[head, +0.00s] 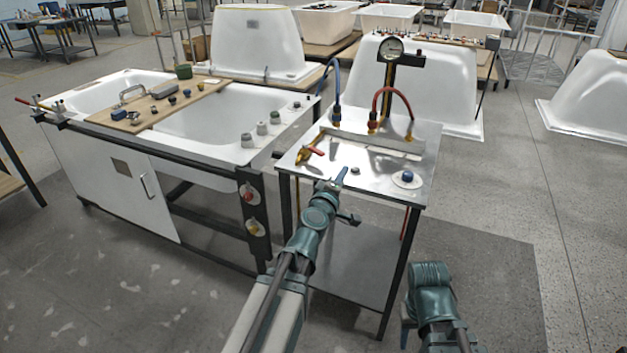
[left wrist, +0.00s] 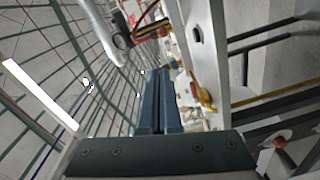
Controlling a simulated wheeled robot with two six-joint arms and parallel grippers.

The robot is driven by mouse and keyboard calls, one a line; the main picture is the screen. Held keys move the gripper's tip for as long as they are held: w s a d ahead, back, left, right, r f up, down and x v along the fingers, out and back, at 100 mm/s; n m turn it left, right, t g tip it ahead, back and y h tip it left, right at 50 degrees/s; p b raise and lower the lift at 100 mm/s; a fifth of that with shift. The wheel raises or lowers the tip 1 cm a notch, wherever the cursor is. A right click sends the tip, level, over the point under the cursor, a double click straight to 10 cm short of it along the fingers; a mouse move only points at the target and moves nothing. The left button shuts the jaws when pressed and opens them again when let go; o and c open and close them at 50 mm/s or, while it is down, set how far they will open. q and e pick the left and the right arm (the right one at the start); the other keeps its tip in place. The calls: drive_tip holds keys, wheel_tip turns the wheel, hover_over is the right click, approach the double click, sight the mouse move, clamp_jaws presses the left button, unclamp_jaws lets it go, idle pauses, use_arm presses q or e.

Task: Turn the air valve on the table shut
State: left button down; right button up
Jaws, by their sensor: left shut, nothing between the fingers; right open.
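The air valve (head: 304,156) has a yellow body and a red handle (head: 317,151). It sits at the left front edge of the metal table (head: 375,185). In the left wrist view the yellow valve (left wrist: 205,97) shows just right of my fingers. My left gripper (head: 341,176) is over the table's front edge, to the right of and nearer than the valve, apart from its handle. Its blue fingers (left wrist: 158,85) are closed together and empty. My right gripper (head: 405,322) is low in front of the table, open; its fingers are partly hidden.
A pressure gauge (head: 391,50) on a black post, a red hose (head: 385,92) and a blue hose (head: 336,80) rise at the table's back. A blue button (head: 408,176) sits at right front. A white tub bench (head: 200,125) stands close on the left.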

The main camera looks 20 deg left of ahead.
sight(323, 155)
use_arm(q)
drive_tip(key=s+a+f+n+y+b, duration=0.1)
drive_tip(key=a+f+n+y+b, duration=0.45)
drive_tip(key=a, duration=0.55)
drive_tip(key=shift+n+g+y, duration=0.4)
drive_tip(key=shift+n+y, duration=0.05)
drive_tip(key=shift+n, duration=0.4)
drive_tip(key=p+x, duration=0.1)
drive_tip(key=x, duration=0.4)
drive_tip(key=p+x, duration=0.1)
drive_tip(key=x, duration=0.4)
drive_tip(key=shift+a+r, duration=0.2)
drive_tip(key=shift+w+d, duration=0.25)
drive_tip(key=shift+w, duration=0.25)
drive_tip(key=shift+w+d, duration=0.3)
drive_tip(key=shift+w, duration=0.25)
drive_tip(key=shift+w+d, duration=0.3)
drive_tip(key=shift+w, duration=0.3)
use_arm(e)
drive_tip(key=shift+f, duration=2.8)
use_arm(q)
drive_tip(key=w+d, duration=0.2)
drive_tip(key=w, duration=0.1)
drive_tip(key=shift+d, duration=0.15)
drive_tip(key=shift+s, duration=0.1)
